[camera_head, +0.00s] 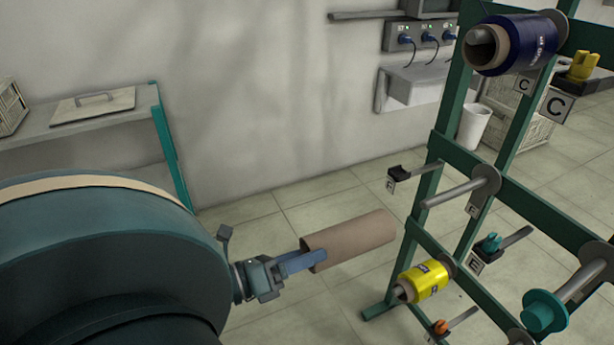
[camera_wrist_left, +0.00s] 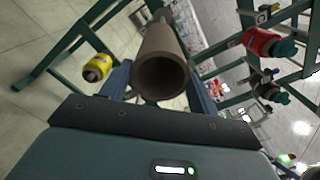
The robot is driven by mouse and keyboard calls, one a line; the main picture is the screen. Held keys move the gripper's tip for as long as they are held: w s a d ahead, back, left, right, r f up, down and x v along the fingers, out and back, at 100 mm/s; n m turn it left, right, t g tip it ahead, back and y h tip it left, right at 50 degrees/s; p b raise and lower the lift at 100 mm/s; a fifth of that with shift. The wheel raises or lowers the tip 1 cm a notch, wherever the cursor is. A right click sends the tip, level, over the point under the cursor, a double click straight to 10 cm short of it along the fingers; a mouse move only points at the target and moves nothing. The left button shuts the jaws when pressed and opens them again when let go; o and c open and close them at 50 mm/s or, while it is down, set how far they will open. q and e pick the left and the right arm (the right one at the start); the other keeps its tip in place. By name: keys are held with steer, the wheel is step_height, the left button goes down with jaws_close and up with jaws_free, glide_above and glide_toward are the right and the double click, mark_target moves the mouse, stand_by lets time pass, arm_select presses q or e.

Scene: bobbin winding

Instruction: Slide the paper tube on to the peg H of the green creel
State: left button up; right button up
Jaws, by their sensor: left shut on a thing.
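The brown paper tube (camera_head: 350,240) is held out roughly level, left of the green creel (camera_head: 412,225). My left gripper (camera_head: 314,257), with blue fingers, is shut on the tube near its end closest to me. In the left wrist view the tube (camera_wrist_left: 162,60) lies between the fingers, its open end facing the camera. The tube's far end points toward the creel and appears clear of any peg in the head view. A bare grey peg (camera_head: 455,192) with a round disc is above and right of it. I cannot read an H label. My right gripper is not in view.
A navy spool (camera_head: 525,43) sits high on the creel by the C label. A yellow spool (camera_head: 427,281) sits low, close to the tube. A teal spool (camera_head: 543,311) is at lower right. A shelf (camera_head: 80,125) stands at the left; open floor lies between.

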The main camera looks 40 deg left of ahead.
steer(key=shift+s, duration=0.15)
